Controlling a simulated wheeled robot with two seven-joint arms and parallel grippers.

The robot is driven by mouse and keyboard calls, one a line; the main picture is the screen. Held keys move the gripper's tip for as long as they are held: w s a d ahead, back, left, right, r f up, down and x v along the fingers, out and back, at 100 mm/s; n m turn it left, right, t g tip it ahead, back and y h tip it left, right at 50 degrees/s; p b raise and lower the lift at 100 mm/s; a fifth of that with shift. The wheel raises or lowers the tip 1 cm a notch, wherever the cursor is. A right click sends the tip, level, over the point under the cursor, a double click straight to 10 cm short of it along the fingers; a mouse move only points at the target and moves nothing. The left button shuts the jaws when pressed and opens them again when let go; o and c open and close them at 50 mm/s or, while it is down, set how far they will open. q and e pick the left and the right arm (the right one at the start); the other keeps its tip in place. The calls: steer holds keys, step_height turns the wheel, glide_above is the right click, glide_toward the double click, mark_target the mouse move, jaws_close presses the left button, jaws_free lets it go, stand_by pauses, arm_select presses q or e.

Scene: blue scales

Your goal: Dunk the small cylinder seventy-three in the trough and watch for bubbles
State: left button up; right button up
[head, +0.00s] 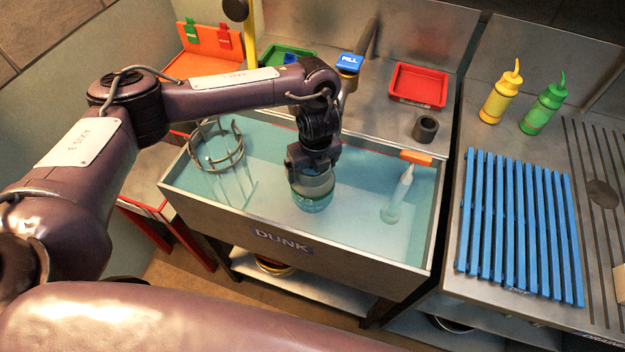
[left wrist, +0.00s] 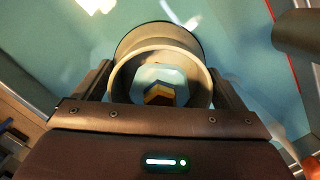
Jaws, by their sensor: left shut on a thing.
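The small cylinder seventy-three (head: 311,192) is green with pale markings reading "73" and a grey upper part. It is upright in the water of the trough (head: 300,247), its lower part looking submerged. My left gripper (head: 312,172) points down and is shut on the cylinder's upper part. In the left wrist view the cylinder's round grey collar (left wrist: 160,55) sits between the two fingers. The trough is a steel tank of blue-green water with a "DUNK" label on its front. I cannot make out any bubbles. My right gripper is not in view.
A wire ring cage (head: 217,160) stands in the trough's left end. A blue slatted rack (head: 520,225), a yellow bottle (head: 499,98) and a green bottle (head: 543,108) are on the right counter.

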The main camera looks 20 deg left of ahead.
arm_select(q)
steer(key=shift+w+r+p, duration=0.1)
steer(key=shift+r+p, duration=4.35)
steer(key=shift+r, duration=1.15)
step_height(320, 180, up, 5)
steer(key=p, duration=0.4)
steer(key=shift+p, duration=0.4)
steer(key=shift+f, duration=0.1)
